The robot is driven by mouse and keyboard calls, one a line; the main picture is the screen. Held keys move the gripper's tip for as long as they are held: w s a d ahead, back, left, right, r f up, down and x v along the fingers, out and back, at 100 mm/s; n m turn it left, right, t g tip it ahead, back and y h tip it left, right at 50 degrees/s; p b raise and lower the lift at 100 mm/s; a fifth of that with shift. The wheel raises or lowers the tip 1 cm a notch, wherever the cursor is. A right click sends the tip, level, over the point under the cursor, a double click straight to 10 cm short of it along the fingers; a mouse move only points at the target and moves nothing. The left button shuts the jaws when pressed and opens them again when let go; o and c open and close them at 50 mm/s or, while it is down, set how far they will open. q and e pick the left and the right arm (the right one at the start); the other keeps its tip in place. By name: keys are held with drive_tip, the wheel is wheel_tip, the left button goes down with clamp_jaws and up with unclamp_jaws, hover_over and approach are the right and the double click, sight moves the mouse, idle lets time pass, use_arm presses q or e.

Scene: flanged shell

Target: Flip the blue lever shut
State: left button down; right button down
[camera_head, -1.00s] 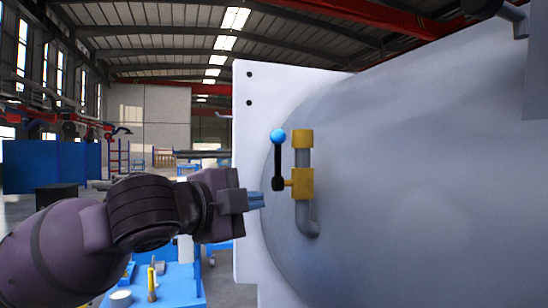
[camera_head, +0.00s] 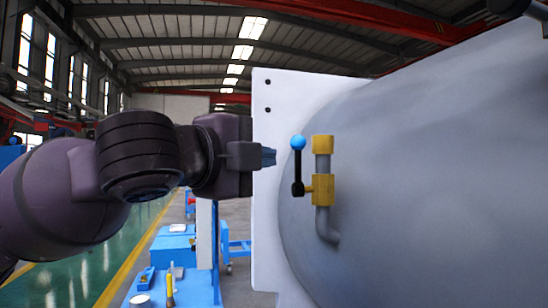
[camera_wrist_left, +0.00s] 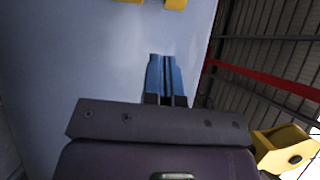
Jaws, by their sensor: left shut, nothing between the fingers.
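The lever is a black handle with a blue ball (camera_head: 298,143) on its upper end. It stands upright in the head view, its lower end joined to a yellow valve body (camera_head: 322,190) on a grey pipe. The fingertips are just left of the handle, a little below the ball, with a visible gap. In the left wrist view the shut fingers (camera_wrist_left: 165,78) show against a pale surface; I cannot make out the lever there. My right gripper is not in view.
The large grey shell (camera_head: 430,190) fills the right side, with a white flange plate (camera_head: 265,230) at its left end. A blue table (camera_head: 175,250) with small items stands below my left arm. In the wrist view, a yellow part (camera_wrist_left: 285,148) is at lower right.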

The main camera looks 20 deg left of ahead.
sight(298, 157)
use_arm(q)
drive_tip(key=x, duration=0.4)
drive_tip(key=a+x, duration=0.1)
drive_tip(key=x, duration=0.3)
drive_tip(key=w+a+p+x, duration=0.1)
drive_tip(key=x, duration=0.3)
drive_tip(key=shift+a, duration=0.25)
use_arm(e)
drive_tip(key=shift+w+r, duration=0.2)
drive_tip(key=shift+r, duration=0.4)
use_arm(q)
drive_tip(key=shift+d+r, duration=0.1)
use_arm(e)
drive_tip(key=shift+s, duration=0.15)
